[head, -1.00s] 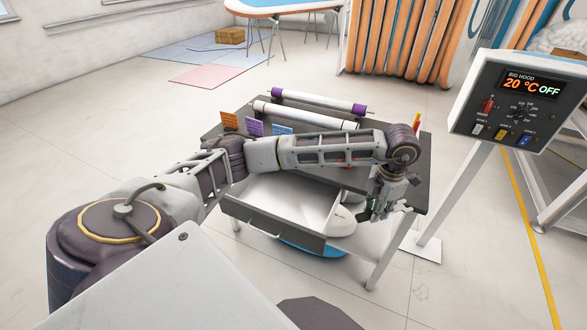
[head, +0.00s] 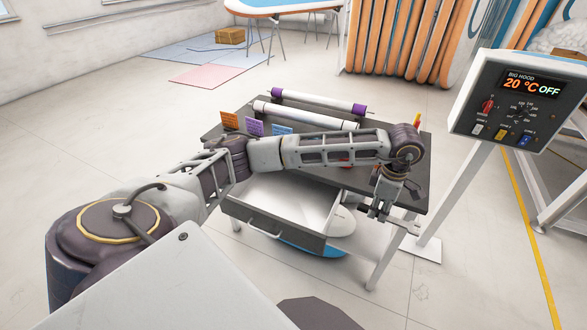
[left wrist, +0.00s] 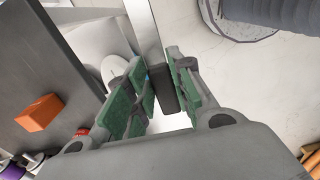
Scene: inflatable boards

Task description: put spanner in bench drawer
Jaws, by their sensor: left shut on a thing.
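My left gripper (head: 388,213) is beside the right front corner of the dark bench (head: 415,180), to the right of the open drawer. In the left wrist view its green-padded fingers (left wrist: 158,92) are closed around a dark grey bar (left wrist: 163,88). The bar appears to be the spanner, seen nearly end on, so its full shape is hidden. The bench drawer (head: 270,230) is pulled out at the front, with a white inside and a dark front. The part of its inside that shows looks empty. My right gripper is out of view.
White and purple rolls (head: 305,115) lie at the bench's back. An orange block (left wrist: 38,112) lies on the bench top. A bench leg (head: 385,260) stands below my gripper. A control panel (head: 520,105) on a slanted post is to the right. Floor in front is clear.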

